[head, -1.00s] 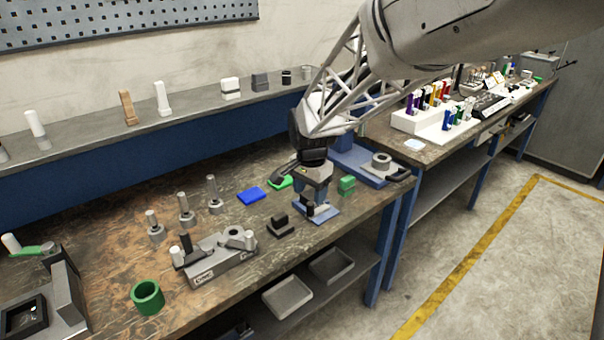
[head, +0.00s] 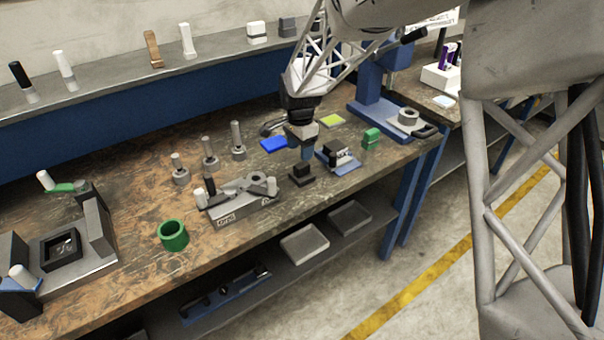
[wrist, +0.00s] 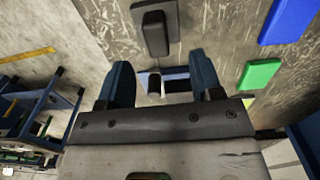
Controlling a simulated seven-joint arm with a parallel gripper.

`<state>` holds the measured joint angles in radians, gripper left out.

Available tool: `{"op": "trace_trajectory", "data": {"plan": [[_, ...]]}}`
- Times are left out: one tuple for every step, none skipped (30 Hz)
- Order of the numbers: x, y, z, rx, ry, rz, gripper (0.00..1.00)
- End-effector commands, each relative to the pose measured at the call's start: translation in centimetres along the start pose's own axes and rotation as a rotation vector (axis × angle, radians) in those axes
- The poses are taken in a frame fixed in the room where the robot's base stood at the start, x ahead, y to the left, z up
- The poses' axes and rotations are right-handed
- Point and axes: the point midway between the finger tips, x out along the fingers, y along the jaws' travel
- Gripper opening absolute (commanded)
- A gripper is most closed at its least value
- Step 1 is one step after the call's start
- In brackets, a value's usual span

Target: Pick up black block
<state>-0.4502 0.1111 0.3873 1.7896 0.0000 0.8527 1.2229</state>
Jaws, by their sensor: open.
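The black block (head: 301,170) stands on a dark flat base on the workbench, just right of the grey fixture block. It also shows in the wrist view (wrist: 155,34), at the top, beyond my fingertips. My gripper (head: 307,153) is above the bench, close to the block and apparently behind and above it in the head view. In the wrist view my gripper (wrist: 162,82) has two blue fingers spread apart with nothing held between them. The block is outside the gap between them.
A blue-based fixture (head: 345,166) with dark parts stands close on the right. A green block (head: 371,138), a blue plate (head: 274,144) and a yellow-green plate (head: 332,120) lie nearby. The grey fixture (head: 240,203) with upright pegs is left. The bench's front edge is close.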

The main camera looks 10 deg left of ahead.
Motion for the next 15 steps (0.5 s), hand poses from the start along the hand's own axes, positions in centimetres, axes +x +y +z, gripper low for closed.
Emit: {"op": "trace_trajectory", "data": {"plan": [[0.3, 0.0, 0.0, 0.0, 0.0, 0.001, 0.6], [0.5, 0.0, 0.0, 0.0, 0.0, 0.001, 0.6], [0.9, 0.0, 0.0, 0.0, -0.001, 0.001, 0.6], [1.1, 0.0, 0.0, 0.0, -0.001, 0.002, 0.6], [1.4, 0.1, 0.0, 0.0, -0.001, 0.002, 0.6], [1.7, 0.1, 0.0, 0.0, -0.001, 0.003, 0.6], [1.9, 0.1, 0.0, 0.0, -0.001, 0.003, 0.6], [2.1, 0.1, 0.0, 0.0, -0.001, 0.003, 0.6], [2.3, 0.1, 0.0, 0.0, -0.001, 0.002, 0.6], [2.4, 0.1, 0.0, 0.0, -0.001, 0.002, 0.6], [2.5, 0.1, 0.0, 0.0, 0.0, 0.001, 0.6], [2.5, 0.1, 0.0, 0.0, 0.0, 0.001, 0.6], [2.5, 0.1, 0.0, 0.0, 0.0, 0.001, 0.6], [2.5, 0.1, 0.0, 0.0, 0.0, 0.001, 0.6], [2.5, 0.1, 0.0, 0.0, 0.0, 0.001, 0.6]]}}
